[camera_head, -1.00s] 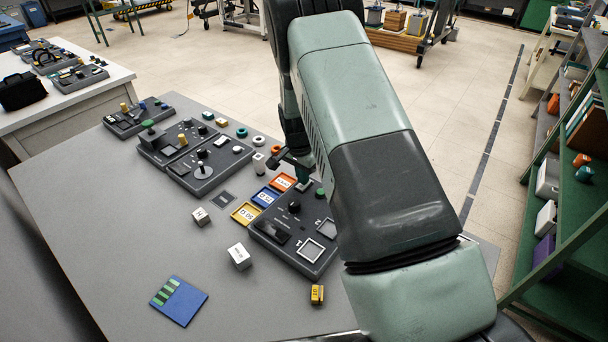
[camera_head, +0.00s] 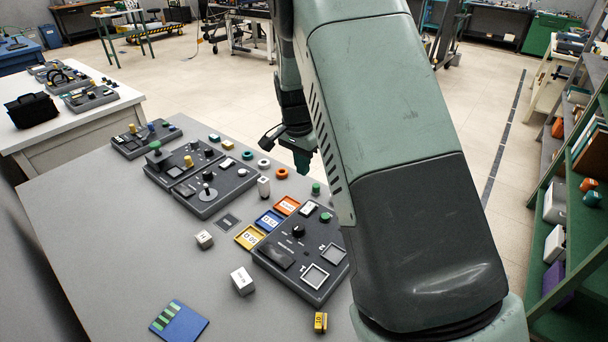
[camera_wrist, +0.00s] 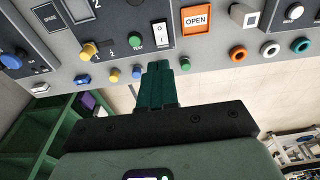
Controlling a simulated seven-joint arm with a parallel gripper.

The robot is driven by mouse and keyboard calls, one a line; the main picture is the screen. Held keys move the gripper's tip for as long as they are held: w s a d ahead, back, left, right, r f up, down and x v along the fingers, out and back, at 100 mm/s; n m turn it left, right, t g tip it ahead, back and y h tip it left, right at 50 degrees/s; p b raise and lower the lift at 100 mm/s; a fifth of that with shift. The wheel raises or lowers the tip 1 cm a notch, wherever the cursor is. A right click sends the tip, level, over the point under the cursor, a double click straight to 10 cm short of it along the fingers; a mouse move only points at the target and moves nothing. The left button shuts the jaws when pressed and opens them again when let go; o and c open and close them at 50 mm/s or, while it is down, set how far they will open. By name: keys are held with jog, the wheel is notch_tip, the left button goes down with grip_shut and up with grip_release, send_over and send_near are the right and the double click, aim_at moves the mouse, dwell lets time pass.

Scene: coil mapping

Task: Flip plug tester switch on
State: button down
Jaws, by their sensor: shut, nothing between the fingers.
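A dark grey panel (camera_head: 322,262) with a black knob, a green TEST button (camera_head: 325,217) and two square frames marked 1 and 2 lies at the table's right side. The panel's edge (camera_wrist: 165,38) and green button (camera_wrist: 135,40) also show in the wrist view. My gripper (camera_head: 303,170) is shut and empty, raised near the table's far edge, beyond the panel. Its dark green fingers also show in the wrist view (camera_wrist: 157,66), apart from the panel.
Orange, blue and yellow label plates (camera_head: 249,237) line the panel's left side. Orange, white and teal rings (camera_head: 264,163) and a white block (camera_head: 263,187) lie nearby. A blue card (camera_head: 180,323) lies in front. My arm hides the table's right part.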

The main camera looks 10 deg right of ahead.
aim_at(312, 203)
jog(key=shift+r, duration=0.1)
jog(key=shift+w+d, duration=0.5)
jog(key=shift+d, duration=0.05)
jog(key=f, duration=0.4)
jog(key=w+d+f, duration=0.1)
jog(key=f, duration=0.9)
jog(key=shift+w+d, duration=0.25)
jog(key=shift+d, duration=0.1)
